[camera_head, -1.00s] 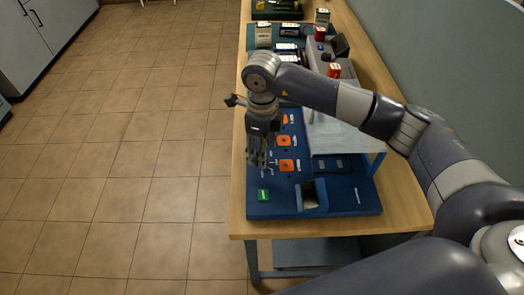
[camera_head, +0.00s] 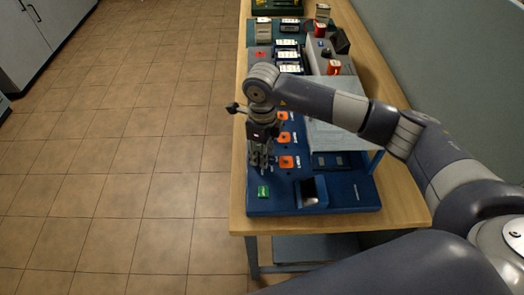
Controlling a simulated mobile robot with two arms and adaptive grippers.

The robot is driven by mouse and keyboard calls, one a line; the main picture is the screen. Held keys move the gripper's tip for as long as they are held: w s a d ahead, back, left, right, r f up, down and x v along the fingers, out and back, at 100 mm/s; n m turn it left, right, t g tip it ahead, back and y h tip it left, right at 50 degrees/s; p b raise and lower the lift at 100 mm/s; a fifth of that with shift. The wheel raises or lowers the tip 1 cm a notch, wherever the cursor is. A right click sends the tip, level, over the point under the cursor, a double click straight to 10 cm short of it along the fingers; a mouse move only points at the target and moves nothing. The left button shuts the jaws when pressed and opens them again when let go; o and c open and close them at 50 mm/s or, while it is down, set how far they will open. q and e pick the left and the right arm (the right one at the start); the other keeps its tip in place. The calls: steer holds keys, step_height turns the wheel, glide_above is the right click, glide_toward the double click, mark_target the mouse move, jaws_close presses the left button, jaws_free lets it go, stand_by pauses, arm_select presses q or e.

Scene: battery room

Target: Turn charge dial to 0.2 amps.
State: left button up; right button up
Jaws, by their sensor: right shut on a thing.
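A blue charging panel (camera_head: 280,206) lies on the wooden bench, with several orange square plates, one of them the nearest orange plate (camera_head: 286,162), and small white labels. My right gripper (camera_head: 260,166) points down over the left part of this panel, left of the orange plates. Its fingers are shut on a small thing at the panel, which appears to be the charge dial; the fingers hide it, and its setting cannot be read. A small green part (camera_head: 263,191) sits on the panel just in front of the gripper. My left gripper is not in view.
A grey raised shelf (camera_head: 340,138) stands right of the gripper, under my right forearm. A dark slot block (camera_head: 312,192) is at the panel's front. Battery packs (camera_head: 288,56) and a red-orange block (camera_head: 333,67) stand farther back. The floor at left is clear.

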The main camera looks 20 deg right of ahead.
steer(key=m+b, duration=0.2)
steer(key=m, duration=0.1)
steer(key=shift+f+m, duration=0.1)
steer(key=shift+m, duration=0.2)
steer(key=m+b, duration=0.2)
steer(key=m, duration=0.1)
steer(key=shift+m+b, duration=0.3)
steer(key=shift+m, duration=0.7)
steer(key=shift+r, duration=0.2)
steer(key=o, duration=0.9)
steer(key=shift+o, duration=0.9)
